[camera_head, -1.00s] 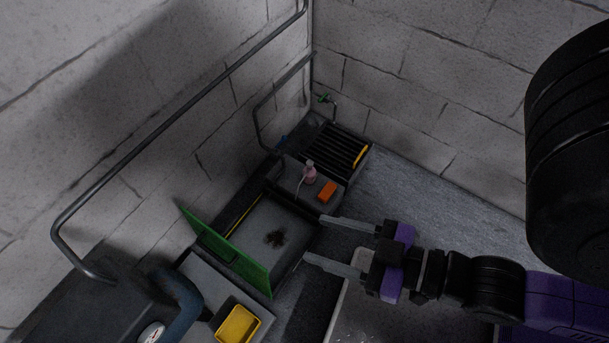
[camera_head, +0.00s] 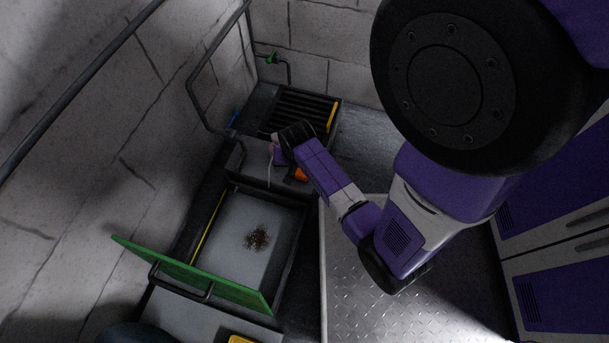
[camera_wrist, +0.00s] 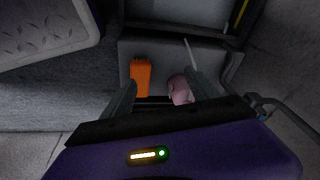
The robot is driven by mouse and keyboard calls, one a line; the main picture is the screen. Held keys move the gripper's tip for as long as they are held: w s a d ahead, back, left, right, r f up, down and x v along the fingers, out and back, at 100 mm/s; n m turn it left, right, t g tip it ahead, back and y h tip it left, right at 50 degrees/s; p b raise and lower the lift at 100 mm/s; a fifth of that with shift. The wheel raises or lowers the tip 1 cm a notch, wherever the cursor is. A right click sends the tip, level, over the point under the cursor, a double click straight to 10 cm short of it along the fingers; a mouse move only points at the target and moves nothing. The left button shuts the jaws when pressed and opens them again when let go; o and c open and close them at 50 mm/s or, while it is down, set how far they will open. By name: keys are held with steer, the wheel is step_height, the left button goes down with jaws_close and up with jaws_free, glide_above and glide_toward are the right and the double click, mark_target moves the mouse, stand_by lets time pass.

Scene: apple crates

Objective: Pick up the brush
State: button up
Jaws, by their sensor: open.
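The brush looks like an orange block (camera_wrist: 141,78) with a dark bristly edge, lying on a grey ledge in the wrist view. In the head view its orange end (camera_head: 300,174) shows beside my arm, which covers part of it. My gripper (camera_wrist: 163,80) is open and empty above the ledge. In the wrist view the brush lies close to the left finger, inside the gap, and a pink bottle (camera_wrist: 180,89) lies by the right finger. Whether the fingers touch either one cannot be told. In the head view my arm hides the fingertips.
A grey basin with a dark stain (camera_head: 257,238) and a raised green lid (camera_head: 195,272) stands before the ledge. A dark slatted grate (camera_head: 300,110) is behind it. Pipes (camera_head: 205,100) run along the left wall. A metal plate floor (camera_head: 350,290) lies at the right.

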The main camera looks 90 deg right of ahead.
steer(key=s+d+f+m+b, duration=0.1)
steer(key=d, duration=0.1)
steer(key=s+d+f+m+y+b, duration=0.1)
steer(key=d, duration=0.1)
steer(key=s+d+f+m+g+y+b, duration=0.1)
steer(key=d+f, duration=0.1)
steer(key=shift+s+m, duration=0.3)
steer(key=shift+s, duration=0.05)
steer(key=shift+s+d+b, duration=0.25)
steer(key=shift+d+b, duration=0.05)
steer(key=shift+d, duration=0.05)
steer(key=shift+s+f+m, duration=0.15)
steer(key=shift+f+m, duration=0.05)
steer(key=shift+m, duration=0.1)
step_height(320, 180, down, 7)
steer(key=b, duration=0.5)
steer(key=shift+d+f, duration=0.1)
steer(key=shift+f, duration=0.05)
steer(key=shift+c, duration=0.4)
steer(key=c, duration=1.4)
